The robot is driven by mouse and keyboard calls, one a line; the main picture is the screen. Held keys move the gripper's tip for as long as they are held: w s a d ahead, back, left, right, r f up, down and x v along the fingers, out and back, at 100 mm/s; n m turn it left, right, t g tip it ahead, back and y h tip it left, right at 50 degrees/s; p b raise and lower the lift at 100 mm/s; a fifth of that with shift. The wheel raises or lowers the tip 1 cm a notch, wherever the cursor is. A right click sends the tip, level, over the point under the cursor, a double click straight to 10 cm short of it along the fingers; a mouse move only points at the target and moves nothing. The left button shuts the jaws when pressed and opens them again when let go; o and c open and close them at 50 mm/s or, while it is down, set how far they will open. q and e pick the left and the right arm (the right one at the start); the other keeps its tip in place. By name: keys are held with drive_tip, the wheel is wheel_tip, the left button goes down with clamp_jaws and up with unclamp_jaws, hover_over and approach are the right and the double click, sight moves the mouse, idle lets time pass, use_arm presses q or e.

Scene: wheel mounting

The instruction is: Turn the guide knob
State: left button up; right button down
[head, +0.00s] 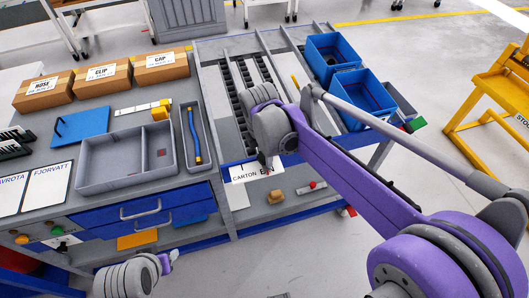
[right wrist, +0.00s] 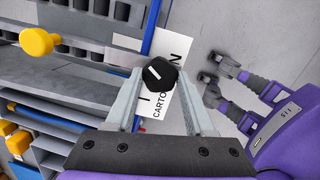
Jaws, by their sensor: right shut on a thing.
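The guide knob (right wrist: 159,73) is black and faceted with a white pointer line. In the right wrist view it sits between the fingertips of my right gripper (right wrist: 160,78), which is shut on it. In the head view my right gripper (head: 268,163) reaches down to the front edge of the roller lane, beside the white CARTON label (head: 243,174). The knob itself is hidden there by the gripper. My left arm shows low in the head view, with only a small part of its left gripper (head: 169,262) visible; its fingers cannot be made out.
The workbench at left holds a grey divided tray (head: 110,180), a narrow tray with a blue-and-yellow hose (head: 194,135) and several cardboard boxes (head: 161,66). Blue crates (head: 362,97) stand right of the lanes. A yellow stand (head: 497,85) is at far right. Open floor lies between.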

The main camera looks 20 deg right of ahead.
sight(263, 162)
drive_tip(key=shift+n, duration=0.5)
drive_tip(key=shift+c, duration=1.3)
unclamp_jaws()
wheel_tip(263, 162, up, 11)
drive_tip(key=s, duration=0.1)
drive_tip(key=shift+s+a+p, duration=0.15)
drive_tip(key=shift+a+p, duration=0.25)
drive_tip(key=shift+s+f, duration=0.1)
drive_tip(key=shift+f, duration=0.05)
